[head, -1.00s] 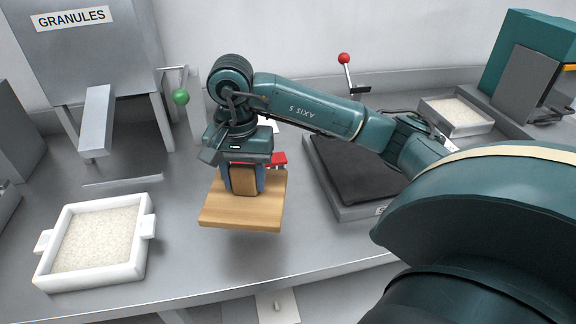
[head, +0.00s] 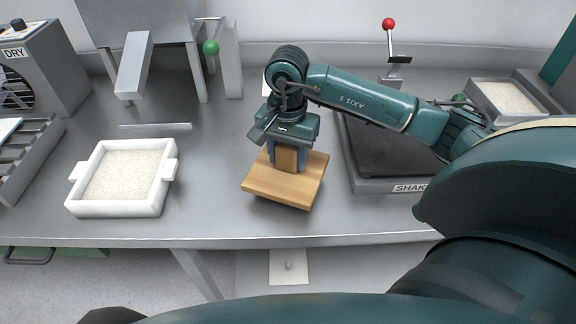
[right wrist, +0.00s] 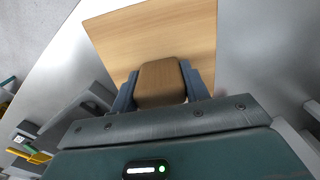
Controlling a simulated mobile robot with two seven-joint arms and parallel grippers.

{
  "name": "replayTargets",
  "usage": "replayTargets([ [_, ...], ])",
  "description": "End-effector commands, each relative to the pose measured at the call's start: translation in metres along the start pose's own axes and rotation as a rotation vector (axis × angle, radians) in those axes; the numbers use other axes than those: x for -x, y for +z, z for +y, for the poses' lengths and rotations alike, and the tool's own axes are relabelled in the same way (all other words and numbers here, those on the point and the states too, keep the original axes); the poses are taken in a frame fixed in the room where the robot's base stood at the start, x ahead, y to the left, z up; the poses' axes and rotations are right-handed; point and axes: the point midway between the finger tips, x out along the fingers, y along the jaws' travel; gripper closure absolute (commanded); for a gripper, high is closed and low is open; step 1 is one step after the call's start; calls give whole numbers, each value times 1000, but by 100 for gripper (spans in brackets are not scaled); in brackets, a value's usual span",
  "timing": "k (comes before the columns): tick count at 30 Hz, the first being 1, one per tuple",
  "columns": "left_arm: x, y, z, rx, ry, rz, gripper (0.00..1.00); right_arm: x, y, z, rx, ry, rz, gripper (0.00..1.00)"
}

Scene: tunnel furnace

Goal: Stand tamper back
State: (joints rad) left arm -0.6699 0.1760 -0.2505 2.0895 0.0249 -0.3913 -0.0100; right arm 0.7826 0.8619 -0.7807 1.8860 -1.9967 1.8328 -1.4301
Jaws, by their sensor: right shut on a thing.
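The tamper (head: 285,188) is a flat square wooden plate with a wooden block handle on top. My right gripper (head: 288,158) is shut on the handle, with a blue finger on each side. In the right wrist view the gripper (right wrist: 161,88) holds the handle, and the tamper's plate (right wrist: 150,38) shows beyond it. In the head view the plate is over the grey bench near its front edge; I cannot tell whether it touches the bench. My left gripper is not in view.
A white tray of pale granules (head: 76,200) sits at the left. A dark shaker bed (head: 375,186) lies right of the tamper. A red-knobbed lever (head: 389,24) and a green-knobbed lever (head: 211,47) stand behind. Bare bench separates tray and tamper.

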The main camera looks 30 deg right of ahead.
Motion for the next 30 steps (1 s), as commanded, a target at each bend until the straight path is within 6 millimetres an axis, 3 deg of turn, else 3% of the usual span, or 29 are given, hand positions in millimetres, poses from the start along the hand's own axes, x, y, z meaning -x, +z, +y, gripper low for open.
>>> replayTargets([
  [9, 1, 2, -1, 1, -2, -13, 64, -36, 0, 0, 0, 0, 0, 76],
  [20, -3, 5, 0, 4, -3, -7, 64, -42, 0, 0, 1, -2, 2, 76],
  [21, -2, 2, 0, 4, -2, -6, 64, -40, 0, 0, 1, 0, 1, 51],
  [28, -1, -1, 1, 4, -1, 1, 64, -40, 0, 0, 1, 0, 1, 33],
  [30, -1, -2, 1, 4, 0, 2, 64, -40, 0, 0, 1, 0, 1, 33],
])
